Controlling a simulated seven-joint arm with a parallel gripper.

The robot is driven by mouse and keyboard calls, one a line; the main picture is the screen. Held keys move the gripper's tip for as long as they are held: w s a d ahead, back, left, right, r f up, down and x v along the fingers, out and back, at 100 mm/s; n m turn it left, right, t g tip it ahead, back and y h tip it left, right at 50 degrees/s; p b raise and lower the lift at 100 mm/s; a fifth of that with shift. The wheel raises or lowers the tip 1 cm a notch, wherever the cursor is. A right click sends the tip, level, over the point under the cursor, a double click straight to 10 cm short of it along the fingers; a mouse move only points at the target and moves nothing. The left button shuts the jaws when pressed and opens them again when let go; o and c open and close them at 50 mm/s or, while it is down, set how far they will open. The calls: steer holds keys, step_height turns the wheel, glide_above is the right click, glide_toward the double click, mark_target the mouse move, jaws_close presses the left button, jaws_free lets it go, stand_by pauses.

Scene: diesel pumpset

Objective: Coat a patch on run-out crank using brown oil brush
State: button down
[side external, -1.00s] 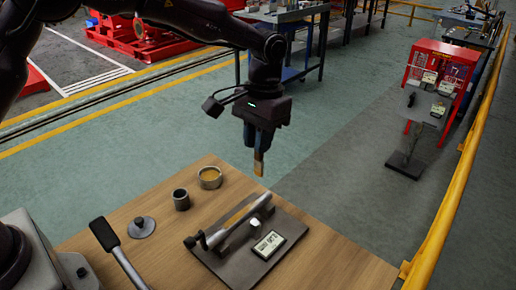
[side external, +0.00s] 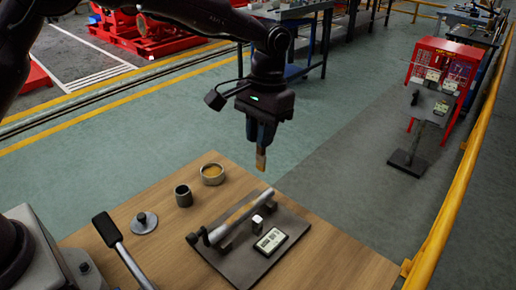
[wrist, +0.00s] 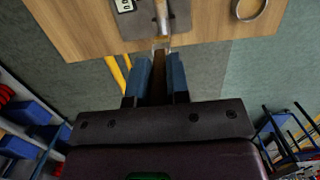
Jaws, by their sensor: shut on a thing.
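My gripper (side external: 262,143) is shut on the brown oil brush (side external: 261,160), which points down with its light tip lowest. In the wrist view the brush (wrist: 160,72) sits between the two blue-grey fingers. The run-out crank (side external: 232,217) is a pale bar on a dark plate (side external: 238,262), lying diagonally on the wooden table. The brush is above and beyond the far end of the crank, apart from it. In the wrist view the crank (wrist: 162,12) shows just past the brush. Any coated patch is too small to tell.
A round bowl with amber contents (side external: 212,174) and a dark cup (side external: 183,196) stand left of the plate. A display gauge (side external: 270,242) and a small white-topped block (side external: 258,222) are on the plate. A knobbed disc (side external: 144,222) and black-handled tool (side external: 107,230) lie further left.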

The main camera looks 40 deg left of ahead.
mark_target(261, 161)
steer(key=shift+f, duration=0.1)
steer(key=shift+s+f, duration=0.15)
steer(key=shift+f, duration=3.7)
steer(key=shift+s, duration=1.9)
steer(key=shift+w+f, duration=0.1)
steer(key=shift+w, duration=1.85)
steer(key=shift+w+r, duration=0.15)
steer(key=shift+r, duration=3.95)
